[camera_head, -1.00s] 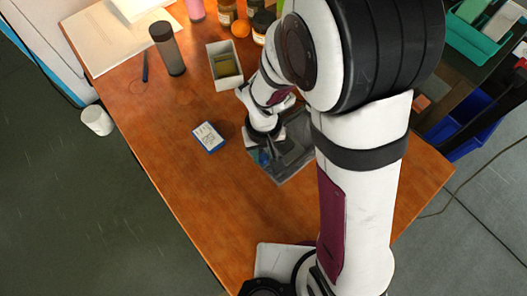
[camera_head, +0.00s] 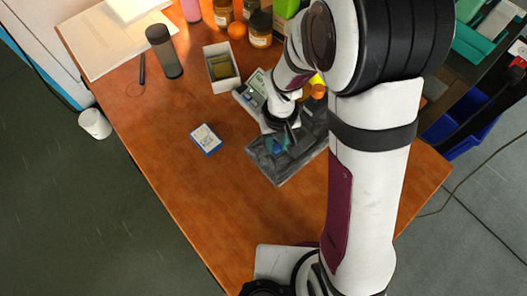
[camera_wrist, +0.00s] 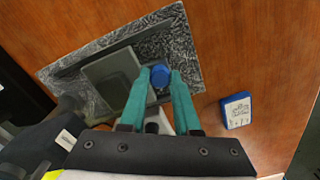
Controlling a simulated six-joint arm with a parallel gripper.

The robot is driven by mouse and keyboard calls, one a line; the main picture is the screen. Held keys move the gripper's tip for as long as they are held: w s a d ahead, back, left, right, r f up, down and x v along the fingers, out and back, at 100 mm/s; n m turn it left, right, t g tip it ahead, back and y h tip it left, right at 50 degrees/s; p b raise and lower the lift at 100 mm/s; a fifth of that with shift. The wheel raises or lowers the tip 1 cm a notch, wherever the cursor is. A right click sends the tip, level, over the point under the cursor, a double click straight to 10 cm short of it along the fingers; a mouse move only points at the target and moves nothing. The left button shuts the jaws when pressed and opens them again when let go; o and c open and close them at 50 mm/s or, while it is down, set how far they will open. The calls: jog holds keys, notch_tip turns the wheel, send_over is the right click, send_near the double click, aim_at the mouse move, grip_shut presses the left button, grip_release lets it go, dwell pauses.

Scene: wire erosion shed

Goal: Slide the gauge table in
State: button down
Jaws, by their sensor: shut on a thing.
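The gauge table is a grey plate (camera_wrist: 112,78) on a dark, speckled stone base (camera_head: 272,172), which lies on the wooden bench; the base also shows in the wrist view (camera_wrist: 182,50). A round blue knob (camera_wrist: 160,76) stands at the plate's side. My gripper (camera_wrist: 159,80) has its teal fingers shut on the blue knob, one finger on each side. In the head view my gripper (camera_head: 278,145) is low over the base, and my arm hides part of the base and plate. A small grey device with a display (camera_head: 256,84) is behind the gripper.
A blue and white box (camera_head: 207,139) lies left of the base. An open white box (camera_head: 222,67), a dark cup (camera_head: 164,51), jars (camera_head: 260,28) and an orange (camera_head: 237,30) stand farther back. The bench's left and front are clear.

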jog(key=w+d, duration=0.3)
jog(key=shift+w+d, duration=0.3)
jog(key=shift+w, duration=0.1)
jog(key=c, duration=0.6)
grip_release()
jog(key=shift+c, duration=0.2)
jog(key=shift+r, duration=0.1)
notch_tip(320, 180, up, 16)
jog(key=shift+s+f, duration=0.1)
jog(key=shift+f, duration=0.05)
